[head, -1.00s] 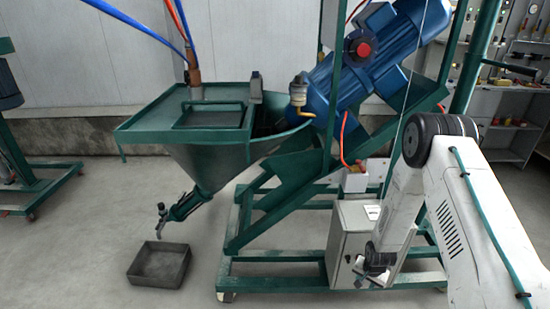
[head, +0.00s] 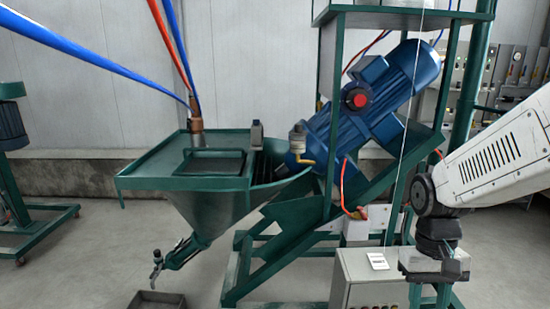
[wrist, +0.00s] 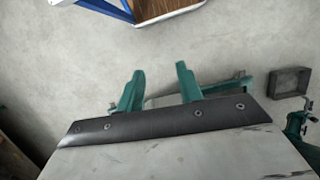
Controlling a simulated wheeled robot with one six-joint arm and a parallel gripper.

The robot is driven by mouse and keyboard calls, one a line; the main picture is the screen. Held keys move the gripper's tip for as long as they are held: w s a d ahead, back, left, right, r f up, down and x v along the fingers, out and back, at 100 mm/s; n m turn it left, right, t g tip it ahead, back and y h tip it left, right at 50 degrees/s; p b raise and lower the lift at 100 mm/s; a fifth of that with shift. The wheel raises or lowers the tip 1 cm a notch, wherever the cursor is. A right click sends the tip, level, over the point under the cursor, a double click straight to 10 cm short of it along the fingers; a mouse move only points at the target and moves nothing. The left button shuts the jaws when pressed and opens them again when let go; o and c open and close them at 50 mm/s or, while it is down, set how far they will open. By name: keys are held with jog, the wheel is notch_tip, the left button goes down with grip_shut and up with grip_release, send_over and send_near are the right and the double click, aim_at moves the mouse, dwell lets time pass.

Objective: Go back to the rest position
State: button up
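My gripper (head: 430,290) hangs at the lower right of the head view, beside the grey control box (head: 362,278) of the green machine. My white arm comes in from the right edge. In the wrist view my gripper (wrist: 160,74) shows two green fingers standing apart, with nothing held between them. Beyond the fingers lies bare floor and part of a green frame. No marker of a rest position shows in either view.
The machine has a green hopper (head: 206,209), a blue motor (head: 378,100) and a nozzle (head: 156,264). A dark tray (head: 156,300) lies below the nozzle; the wrist view also shows it (wrist: 290,80). Blue and red hoses hang upper left.

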jog(key=s+a+r+n+t, duration=0.1)
jog(key=s+r+t, duration=0.3)
jog(key=s+r, duration=0.7)
jog(key=shift+s+a+r, duration=0.15)
jog(key=shift+a+r, duration=0.05)
jog(key=shift+a, duration=0.2)
dwell(0.4)
